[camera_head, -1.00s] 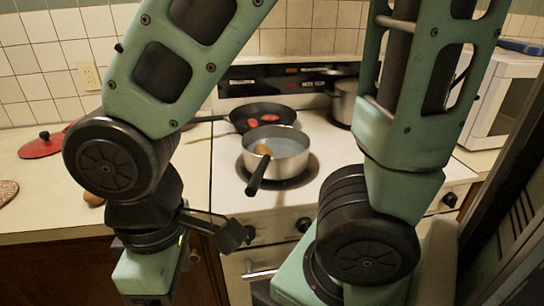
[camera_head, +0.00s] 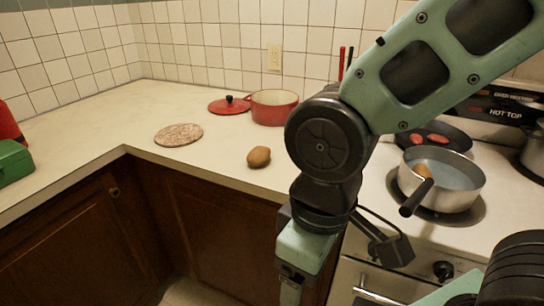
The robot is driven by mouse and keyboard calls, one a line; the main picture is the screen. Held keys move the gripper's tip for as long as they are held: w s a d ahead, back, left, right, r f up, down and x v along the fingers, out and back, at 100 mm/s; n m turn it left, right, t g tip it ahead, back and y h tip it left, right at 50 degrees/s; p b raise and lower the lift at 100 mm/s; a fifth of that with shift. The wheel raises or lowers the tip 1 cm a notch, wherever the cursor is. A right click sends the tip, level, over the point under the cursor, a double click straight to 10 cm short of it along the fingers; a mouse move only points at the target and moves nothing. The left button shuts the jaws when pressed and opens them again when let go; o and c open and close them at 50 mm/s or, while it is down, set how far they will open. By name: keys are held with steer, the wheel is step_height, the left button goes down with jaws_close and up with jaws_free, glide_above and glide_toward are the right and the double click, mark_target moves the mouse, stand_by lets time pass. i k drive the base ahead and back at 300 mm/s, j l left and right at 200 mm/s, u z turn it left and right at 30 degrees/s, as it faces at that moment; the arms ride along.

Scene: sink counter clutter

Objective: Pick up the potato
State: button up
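A brown potato (camera_head: 259,157) lies on the counter (camera_head: 215,151) near its front edge, left of my arm. My gripper (camera_head: 290,290) hangs low at the bottom of the view, in front of the cabinets, to the right of the potato and apart from it. Its fingertips are cut off by the lower edge, so I cannot tell whether it is open or shut. Another brown, rounded item (camera_head: 423,171) shows in the saucepan (camera_head: 465,197); I cannot tell what it is.
A red pot (camera_head: 273,108), a red lid (camera_head: 229,105) and a round speckled board (camera_head: 178,135) stand behind the potato. A dark frying pan (camera_head: 450,137) with red items is on the stove. A green box (camera_head: 14,162) sits at far left. The left counter is mostly clear.

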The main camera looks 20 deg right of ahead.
mark_target(257, 156)
steer(key=i+j+z, duration=0.35)
steer(key=j, duration=0.25)
steer(key=i+j+z, duration=0.4)
steer(key=j, duration=0.35)
